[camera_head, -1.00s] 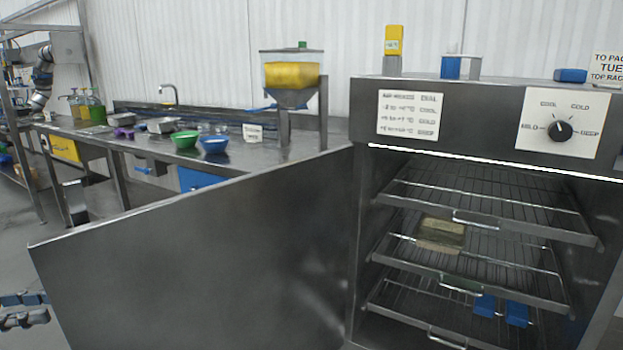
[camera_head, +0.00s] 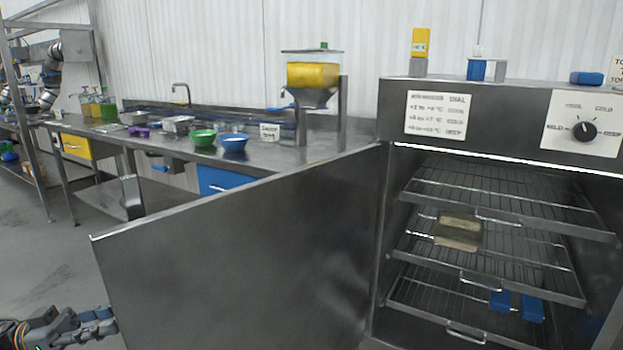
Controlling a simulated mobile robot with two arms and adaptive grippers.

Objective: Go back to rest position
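My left gripper (camera_head: 92,326) shows at the bottom left corner, in front of the floor and left of the open cabinet door (camera_head: 245,255). My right gripper is not in view. The steel cabinet (camera_head: 393,165) stands open at the right with wire racks inside. A greenish-brown pack (camera_head: 458,230) lies on the middle rack.
The steel counter (camera_head: 285,152) at the back holds a green bowl (camera_head: 203,138), a blue bowl (camera_head: 234,143) and a yellow-filled hopper (camera_head: 313,75). The open door juts toward the left. Clear floor (camera_head: 45,250) lies left of the door.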

